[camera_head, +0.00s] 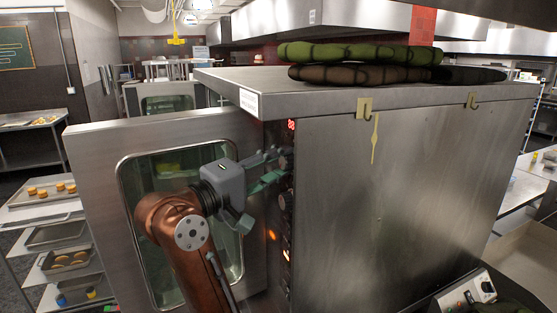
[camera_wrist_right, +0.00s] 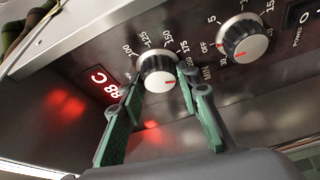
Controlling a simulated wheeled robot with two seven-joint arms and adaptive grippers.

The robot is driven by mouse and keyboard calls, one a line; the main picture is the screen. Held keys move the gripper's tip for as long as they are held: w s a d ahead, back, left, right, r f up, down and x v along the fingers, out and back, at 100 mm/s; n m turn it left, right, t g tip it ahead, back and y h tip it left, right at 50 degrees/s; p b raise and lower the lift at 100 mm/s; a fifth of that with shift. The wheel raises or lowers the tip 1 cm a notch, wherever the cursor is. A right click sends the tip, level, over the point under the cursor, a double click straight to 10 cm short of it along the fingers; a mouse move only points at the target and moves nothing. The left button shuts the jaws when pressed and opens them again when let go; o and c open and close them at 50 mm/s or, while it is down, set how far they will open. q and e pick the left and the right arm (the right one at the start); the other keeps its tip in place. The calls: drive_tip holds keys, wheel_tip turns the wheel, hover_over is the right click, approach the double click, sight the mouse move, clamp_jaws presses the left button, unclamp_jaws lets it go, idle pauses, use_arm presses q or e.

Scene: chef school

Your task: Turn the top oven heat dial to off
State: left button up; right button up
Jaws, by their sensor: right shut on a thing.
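The top oven heat dial (camera_wrist_right: 157,70) is a round knob with a silver face and black rim, ringed by temperature numbers, in the upper middle of the right wrist view. My right gripper (camera_head: 275,166) reaches the oven's control panel from the left in the head view. In the right wrist view its green fingers (camera_wrist_right: 160,80) lie on both sides of the dial, shut on it. In the head view the gripper mostly hides this dial. My left gripper is not in view.
A second dial (camera_wrist_right: 243,40) and a power switch (camera_wrist_right: 305,12) sit beside it. A red display (camera_wrist_right: 104,88) glows on the panel. The glass oven door (camera_head: 95,170) stands to the left. Green and brown rolls (camera_head: 360,53) lie on the oven top (camera_head: 420,92).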

idle(0.4)
drive_tip(key=o, duration=1.2)
drive_tip(key=shift+c, duration=0.2)
drive_tip(key=v, duration=1.2)
